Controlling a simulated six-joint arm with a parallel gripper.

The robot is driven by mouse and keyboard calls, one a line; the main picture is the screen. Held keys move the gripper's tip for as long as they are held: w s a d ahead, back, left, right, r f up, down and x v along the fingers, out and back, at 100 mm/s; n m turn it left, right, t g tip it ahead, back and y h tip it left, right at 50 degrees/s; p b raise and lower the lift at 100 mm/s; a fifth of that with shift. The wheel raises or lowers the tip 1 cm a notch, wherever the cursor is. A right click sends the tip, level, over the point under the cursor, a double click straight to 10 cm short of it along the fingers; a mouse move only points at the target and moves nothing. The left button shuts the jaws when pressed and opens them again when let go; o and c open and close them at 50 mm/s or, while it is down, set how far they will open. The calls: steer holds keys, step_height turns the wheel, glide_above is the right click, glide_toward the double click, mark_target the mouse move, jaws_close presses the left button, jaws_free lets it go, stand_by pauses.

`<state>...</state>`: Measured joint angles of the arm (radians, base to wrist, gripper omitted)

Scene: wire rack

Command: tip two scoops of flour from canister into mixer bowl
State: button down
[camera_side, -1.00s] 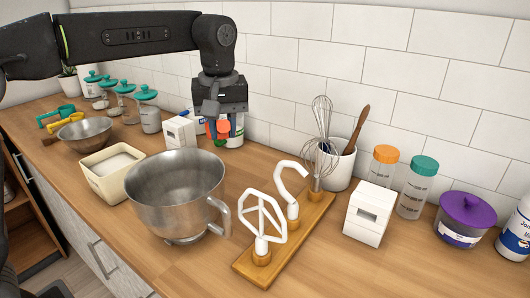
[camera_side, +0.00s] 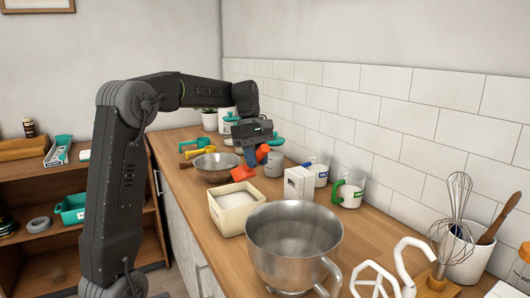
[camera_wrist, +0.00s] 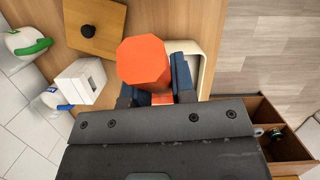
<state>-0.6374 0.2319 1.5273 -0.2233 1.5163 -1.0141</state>
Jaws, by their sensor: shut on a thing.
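My gripper (camera_side: 250,160) is shut on an orange-red scoop (camera_side: 242,173), which also shows in the wrist view (camera_wrist: 143,62). The scoop appears at the far rim of the cream square canister (camera_side: 236,215); whether it touches is unclear. White flour (camera_side: 236,198) shows inside the canister. In the wrist view, a cream rim (camera_wrist: 210,55) curves beside my gripper (camera_wrist: 160,98). The steel mixer bowl (camera_side: 293,245) stands upright in front of the canister, apart from the scoop. I cannot tell whether the scoop holds flour.
A white box (camera_side: 299,183) and a green-handled jug (camera_side: 348,191) stand right of the canister. A smaller metal bowl (camera_side: 216,167) is behind it. White beaters (camera_side: 375,283) and a whisk crock (camera_side: 458,250) are at front right. A knobbed wooden lid (camera_wrist: 93,28) lies on the counter.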

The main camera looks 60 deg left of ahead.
steer(key=shift+f, duration=1.05)
steer(key=shift+d, duration=0.1)
